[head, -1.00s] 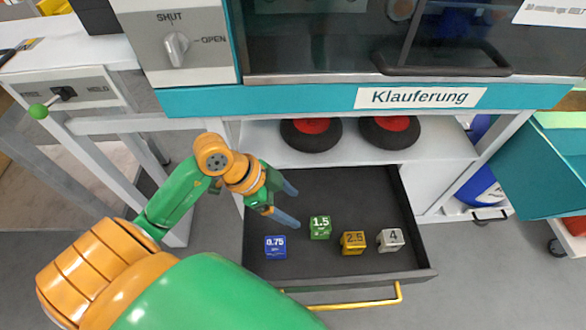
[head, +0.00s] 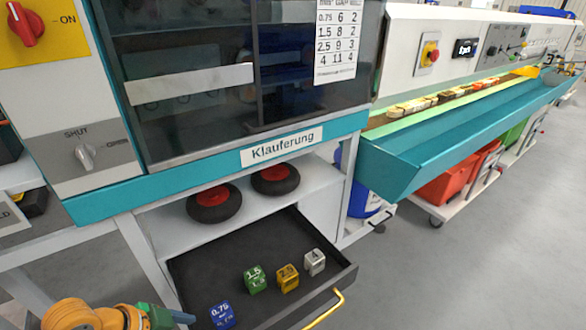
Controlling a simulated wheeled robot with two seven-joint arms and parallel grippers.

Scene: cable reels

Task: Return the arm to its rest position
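My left arm (head: 95,316) shows only in part at the bottom left edge of the head view. One blue fingertip of my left gripper (head: 183,317) shows beside the blue 0.75 block (head: 222,316), with a small gap. The rest of the gripper is cut off or hidden, so I cannot tell if it is open. The open dark drawer (head: 205,270) also holds a green 1.5 block (head: 255,280), a yellow 2.5 block (head: 287,278) and a silver 4 block (head: 314,262). My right gripper is not in view.
Two black wheels with red hubs (head: 214,203) (head: 275,179) lie on the shelf above the drawer. The Klauferung machine (head: 230,165) stands behind. A teal trough (head: 440,150) runs off to the right, above red bins (head: 450,182). The grey floor at right is clear.

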